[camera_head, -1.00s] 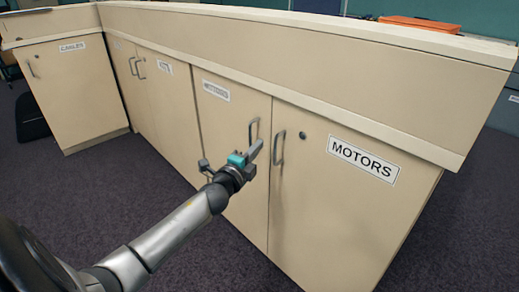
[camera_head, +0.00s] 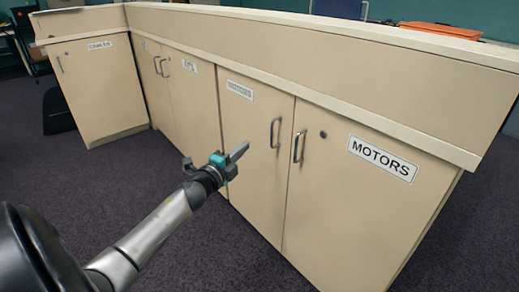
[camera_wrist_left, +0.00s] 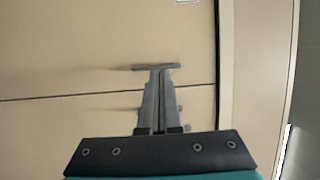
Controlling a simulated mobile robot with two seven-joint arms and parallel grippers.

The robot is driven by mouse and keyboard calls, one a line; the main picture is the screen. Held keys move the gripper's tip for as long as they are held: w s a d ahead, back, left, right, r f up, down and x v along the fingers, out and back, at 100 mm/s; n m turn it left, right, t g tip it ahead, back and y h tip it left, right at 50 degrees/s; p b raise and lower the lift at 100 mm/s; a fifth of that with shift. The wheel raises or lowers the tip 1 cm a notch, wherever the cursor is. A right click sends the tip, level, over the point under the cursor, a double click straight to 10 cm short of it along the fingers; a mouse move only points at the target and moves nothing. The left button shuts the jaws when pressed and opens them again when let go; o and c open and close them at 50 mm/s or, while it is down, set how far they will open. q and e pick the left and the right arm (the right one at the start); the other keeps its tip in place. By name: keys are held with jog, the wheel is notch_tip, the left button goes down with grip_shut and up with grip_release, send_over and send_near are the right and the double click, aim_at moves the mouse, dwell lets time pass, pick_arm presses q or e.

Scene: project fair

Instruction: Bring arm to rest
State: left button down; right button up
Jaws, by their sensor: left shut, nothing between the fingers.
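My left arm comes in from the lower left in the head view. Its gripper (camera_head: 240,151) is in front of the cream cabinet doors, left of the two middle door handles, and holds nothing. In the left wrist view the gripper's two grey fingers (camera_wrist_left: 159,72) are together. A door handle (camera_wrist_left: 178,67) shows just past the fingertips there, and I cannot tell the gap between them from this view. In the head view the gripper is apart from the handles. My right gripper is not in view.
The long cream cabinet (camera_head: 255,170) has shut doors with handles, and a MOTORS label (camera_head: 382,158) at the right. A cabinet part labelled CABLES (camera_head: 97,90) stands at the left. An orange object (camera_head: 440,30) is behind the counter. Dark carpet (camera_head: 110,185) is free in front.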

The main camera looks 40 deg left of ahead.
pick_arm(q)
jog(key=shift+s+a, duration=0.4)
jog(key=shift+a, duration=0.2)
jog(key=shift+s+a, duration=0.35)
jog(key=shift+a, duration=0.25)
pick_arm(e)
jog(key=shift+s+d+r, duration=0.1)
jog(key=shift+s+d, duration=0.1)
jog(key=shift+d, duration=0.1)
